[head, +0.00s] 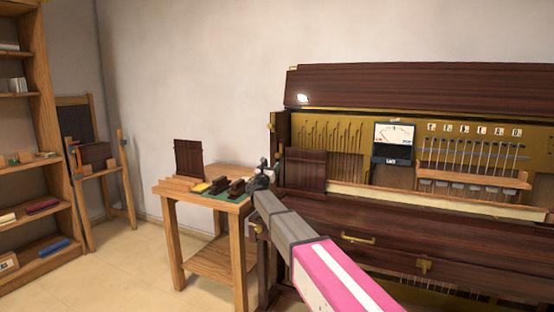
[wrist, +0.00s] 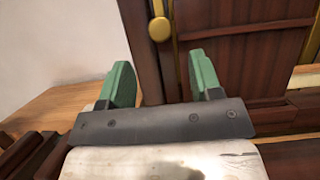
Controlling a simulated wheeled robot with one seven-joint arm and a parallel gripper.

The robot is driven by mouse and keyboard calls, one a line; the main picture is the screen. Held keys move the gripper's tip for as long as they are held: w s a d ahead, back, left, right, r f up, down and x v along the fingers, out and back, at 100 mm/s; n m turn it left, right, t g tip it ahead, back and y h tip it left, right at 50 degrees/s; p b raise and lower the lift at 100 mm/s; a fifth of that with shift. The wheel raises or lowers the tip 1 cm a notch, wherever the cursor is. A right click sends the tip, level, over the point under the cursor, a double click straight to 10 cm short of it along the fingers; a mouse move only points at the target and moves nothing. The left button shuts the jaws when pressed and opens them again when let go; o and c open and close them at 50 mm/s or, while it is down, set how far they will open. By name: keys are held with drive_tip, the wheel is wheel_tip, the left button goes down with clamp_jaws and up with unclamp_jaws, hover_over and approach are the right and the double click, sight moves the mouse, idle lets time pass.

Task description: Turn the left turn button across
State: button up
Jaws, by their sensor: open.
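The left turn button (wrist: 160,26) looks like a brass piece with a rounded lower end and a narrow stem above. It stands roughly upright on the dark wood at the piano's left side, at the top middle of the wrist view. In the head view a small brass spot (head: 272,123) on the left post may be the same button. My gripper (wrist: 162,82) is open, with its two green fingers apart and nothing seen between them. The button appears beyond the fingertips, apart from them. In the head view my gripper (head: 263,170) is beside the piano's left end.
A dark panel (head: 305,170) stands at the piano's left front; its brass edge shows in the wrist view. A wooden side table (head: 222,172) with dark blocks is left of the piano (head: 400,212). A meter (head: 394,143) sits inside. Floor is clear at the lower left.

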sight(277, 156)
drive_tip(key=x, duration=0.7)
drive_tip(key=shift+w+r, duration=0.1)
drive_tip(key=shift+c, duration=0.3)
drive_tip(key=c, duration=0.9)
